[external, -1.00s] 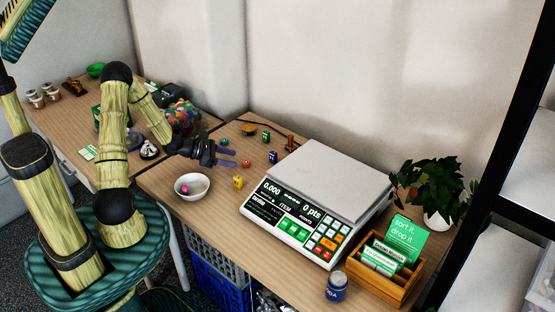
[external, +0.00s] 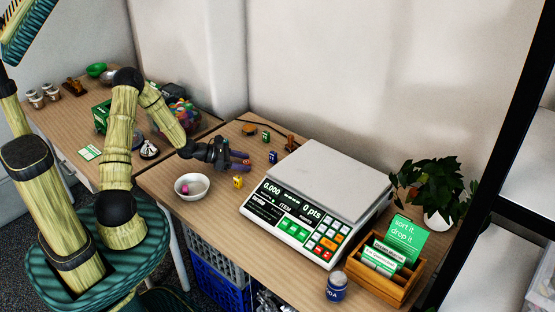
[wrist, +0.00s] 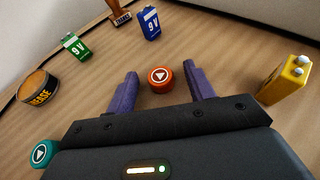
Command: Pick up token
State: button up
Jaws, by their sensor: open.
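The likely token is a small round orange-red piece (wrist: 160,79) with a white triangle mark, lying on the wooden table. In the wrist view it sits between the tips of my gripper (wrist: 161,88), whose two purple fingers are apart on either side of it. I cannot tell whether either finger touches it. A similar teal round piece (wrist: 44,153) lies at the lower left of the wrist view. In the external view my gripper (external: 240,161) is low over the table, beyond the white bowl, and hides the orange-red piece.
A yellow battery (wrist: 287,80) stands right of my gripper. Green (wrist: 76,47) and blue (wrist: 150,22) 9 V batteries, a stamp (wrist: 119,15) and a grease tin (wrist: 39,87) lie beyond. A white bowl (external: 192,194) holds a pink item. A scale (external: 318,200) stands to the right.

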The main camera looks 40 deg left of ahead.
jog(key=c, duration=1)
jog(key=shift+r, duration=0.1)
jog(key=shift+c, duration=0.2)
notch_tip(320, 180, up, 10)
jog(key=p, duration=0.2)
